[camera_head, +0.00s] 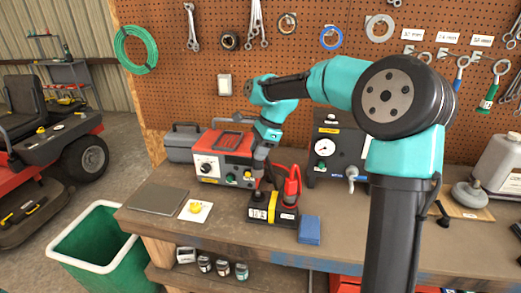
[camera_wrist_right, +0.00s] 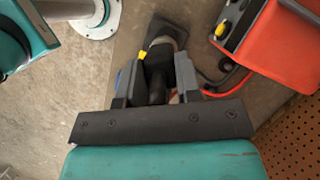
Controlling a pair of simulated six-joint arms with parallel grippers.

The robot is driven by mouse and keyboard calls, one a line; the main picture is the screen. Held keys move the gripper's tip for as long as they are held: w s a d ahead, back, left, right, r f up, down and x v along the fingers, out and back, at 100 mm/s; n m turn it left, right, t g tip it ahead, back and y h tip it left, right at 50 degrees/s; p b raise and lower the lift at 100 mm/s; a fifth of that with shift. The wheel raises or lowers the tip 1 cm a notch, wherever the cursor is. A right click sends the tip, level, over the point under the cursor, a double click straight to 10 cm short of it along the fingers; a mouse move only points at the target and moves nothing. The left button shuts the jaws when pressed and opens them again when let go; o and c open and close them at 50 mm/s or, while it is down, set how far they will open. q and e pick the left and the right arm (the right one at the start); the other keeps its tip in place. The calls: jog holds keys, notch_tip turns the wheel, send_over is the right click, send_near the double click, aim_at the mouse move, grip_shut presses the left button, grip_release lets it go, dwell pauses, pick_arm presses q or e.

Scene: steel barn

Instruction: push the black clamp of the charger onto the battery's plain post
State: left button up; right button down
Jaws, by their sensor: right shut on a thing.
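The battery (camera_head: 272,216) is a dark box with yellow on it, standing on the bench front. A red clamp (camera_head: 291,187) sits upright at its right end. My right gripper (camera_head: 259,170) points down over the battery's left part. In the wrist view my right gripper (camera_wrist_right: 158,78) is shut on the black clamp (camera_wrist_right: 157,62), whose body lies between the two grey fingers. The plain post is hidden, and I cannot tell whether the clamp touches it. The red charger (camera_head: 222,162) stands behind; it also shows in the wrist view (camera_wrist_right: 272,42). My left gripper is out of view.
A blue block (camera_head: 309,230) lies right of the battery. A white card with a yellow item (camera_head: 195,211) and a grey plate (camera_head: 158,198) lie to the left. A dark gauge unit (camera_head: 337,160) stands behind right. A green bin (camera_head: 98,250) is on the floor.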

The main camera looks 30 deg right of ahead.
aim_at(259, 174)
jog(key=shift+f, duration=0.2)
jog(key=shift+f, duration=2.15)
jog(key=shift+f, duration=2.3)
jog(key=c, duration=0.7)
grip_release()
jog(key=shift+c, duration=0.2)
jog(key=v, duration=1.7)
jog(key=shift+r, duration=0.2)
jog(key=shift+r, duration=0.1)
jog(key=shift+r, duration=2.4)
